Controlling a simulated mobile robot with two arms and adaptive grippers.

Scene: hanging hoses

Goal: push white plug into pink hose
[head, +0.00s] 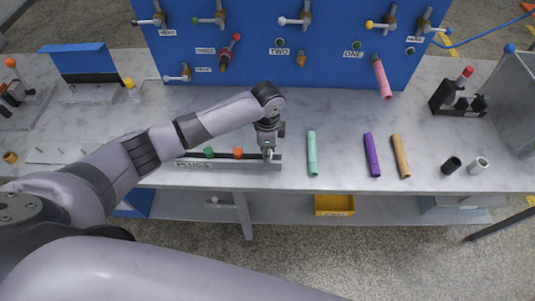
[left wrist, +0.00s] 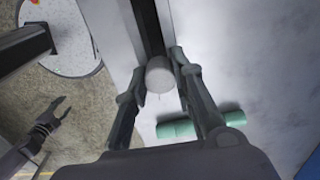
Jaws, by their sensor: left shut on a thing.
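The pink hose (head: 382,80) hangs from the blue panel, right of centre, with its lower end over the bench. My left gripper (head: 268,152) points down at the right end of the plug rack (head: 222,166). In the left wrist view its two fingers are closed around the white plug (left wrist: 160,75), at the rack's dark slot. I cannot tell whether the plug is still seated in the slot. The gripper is apart from the pink hose, lower and to its left. My right gripper (left wrist: 62,108) shows in the left wrist view over the floor, its fingers apart and empty.
A green plug (head: 209,152) and an orange plug (head: 238,153) stand in the rack. Mint (head: 312,153), purple (head: 372,155) and tan (head: 401,156) hoses lie on the bench to the right. Valves with levers line the blue panel (head: 330,65). Bench between rack and panel is clear.

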